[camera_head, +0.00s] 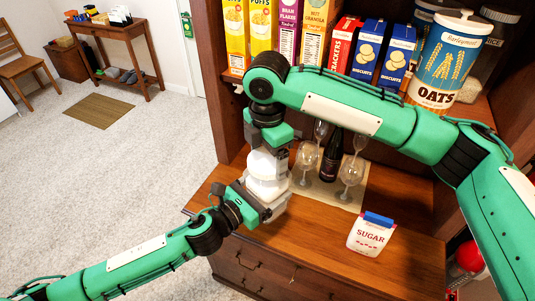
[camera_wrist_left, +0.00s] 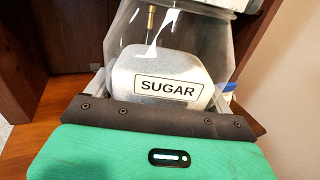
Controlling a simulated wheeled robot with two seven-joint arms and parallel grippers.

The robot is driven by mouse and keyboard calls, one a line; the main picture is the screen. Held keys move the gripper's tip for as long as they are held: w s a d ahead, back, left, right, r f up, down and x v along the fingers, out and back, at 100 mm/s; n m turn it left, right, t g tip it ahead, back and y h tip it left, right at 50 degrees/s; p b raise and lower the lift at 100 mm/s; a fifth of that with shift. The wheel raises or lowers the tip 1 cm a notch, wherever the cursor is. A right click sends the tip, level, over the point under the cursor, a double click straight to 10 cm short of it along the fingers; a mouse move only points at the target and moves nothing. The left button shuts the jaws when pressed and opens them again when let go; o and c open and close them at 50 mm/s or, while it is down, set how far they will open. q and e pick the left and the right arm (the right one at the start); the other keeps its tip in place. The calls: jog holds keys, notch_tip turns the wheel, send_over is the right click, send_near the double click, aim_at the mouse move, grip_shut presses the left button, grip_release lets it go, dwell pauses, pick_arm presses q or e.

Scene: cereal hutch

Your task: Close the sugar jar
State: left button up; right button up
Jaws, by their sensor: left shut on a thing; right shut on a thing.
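The sugar jar (camera_wrist_left: 165,45) is clear, with a white SUGAR label and white contents, and stands upright in the left wrist view. In the head view the jar (camera_head: 266,186) is at the cabinet's left front. My left gripper (camera_head: 268,198) is shut on the jar's body, one finger on each side. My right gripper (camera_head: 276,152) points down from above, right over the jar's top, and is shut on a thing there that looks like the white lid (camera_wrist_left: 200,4). The lid is mostly hidden, so I cannot tell whether it sits on the rim.
A dark bottle (camera_head: 331,158) and wine glasses (camera_head: 351,174) stand on a mat behind. Cereal boxes and an oats canister (camera_head: 447,60) fill the shelf above.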

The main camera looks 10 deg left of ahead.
jog(key=m, duration=1.1)
jog(key=shift+a, duration=0.1)
jog(key=m, duration=0.6)
jog(key=shift+m, duration=0.3)
jog(key=m, duration=0.5)
jog(key=shift+w+m, duration=0.1)
jog(key=shift+m, duration=0.3)
jog(key=o, duration=1.1)
jog(key=shift+c, duration=0.2)
notch_tip(320, 180, up, 12)
jog(key=shift+w, duration=0.1)
